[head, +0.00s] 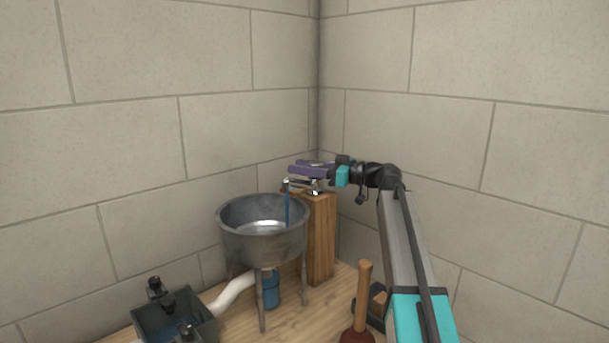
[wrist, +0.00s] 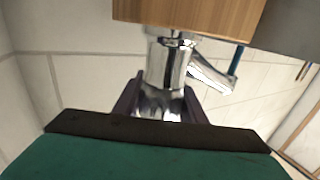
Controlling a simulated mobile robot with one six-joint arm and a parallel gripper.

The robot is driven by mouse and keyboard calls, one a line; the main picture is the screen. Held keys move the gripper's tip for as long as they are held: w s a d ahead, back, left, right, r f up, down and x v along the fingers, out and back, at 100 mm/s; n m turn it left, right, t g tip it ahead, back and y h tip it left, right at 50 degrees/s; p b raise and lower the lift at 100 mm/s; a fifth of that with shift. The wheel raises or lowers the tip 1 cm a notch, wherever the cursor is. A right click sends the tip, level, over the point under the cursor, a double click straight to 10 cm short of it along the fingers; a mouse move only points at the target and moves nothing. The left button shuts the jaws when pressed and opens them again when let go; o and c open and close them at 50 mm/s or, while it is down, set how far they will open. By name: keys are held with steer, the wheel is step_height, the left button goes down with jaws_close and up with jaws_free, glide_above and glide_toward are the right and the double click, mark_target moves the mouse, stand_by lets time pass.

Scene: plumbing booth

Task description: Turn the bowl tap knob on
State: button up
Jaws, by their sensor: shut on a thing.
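The chrome bowl tap (head: 315,186) stands on a wooden post beside the metal bowl (head: 262,245). In the wrist view the tap (wrist: 172,62) hangs upside down, its spout pointing right. My gripper (head: 308,168) is at the top of the tap. Its two dark purple fingers (wrist: 162,97) are shut on the chrome tap knob (wrist: 158,103), one on each side. A thin blue stream (head: 287,208) runs from the spout down into the bowl; its upper part also shows in the wrist view (wrist: 236,62). The knob is mostly hidden by the fingers in the head view.
The wooden post (head: 319,238) stands near the wall corner. A blue container (head: 271,289) is under the bowl by a white pipe (head: 232,290). A dark box (head: 172,322) with fittings is at lower left. A plunger (head: 360,305) stands on the floor near my arm.

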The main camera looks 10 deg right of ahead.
steer(key=shift+n+g+y+b, duration=0.7)
steer(key=shift+n+g+b, duration=0.3)
steer(key=shift+g, duration=0.4)
steer(key=shift+s+r+n+g+y+b, duration=0.15)
steer(key=shift+s+n+g+b, duration=0.15)
steer(key=shift+g, duration=0.25)
steer(key=shift+s+n+g+y+b, duration=0.1)
steer(key=shift+n+g+y+b, duration=0.05)
steer(key=shift+n+g, duration=0.35)
steer(key=shift+a, duration=0.1)
steer(key=o, duration=1.1)
steer(key=shift+c, duration=0.2)
steer(key=shift+s, duration=0.1)
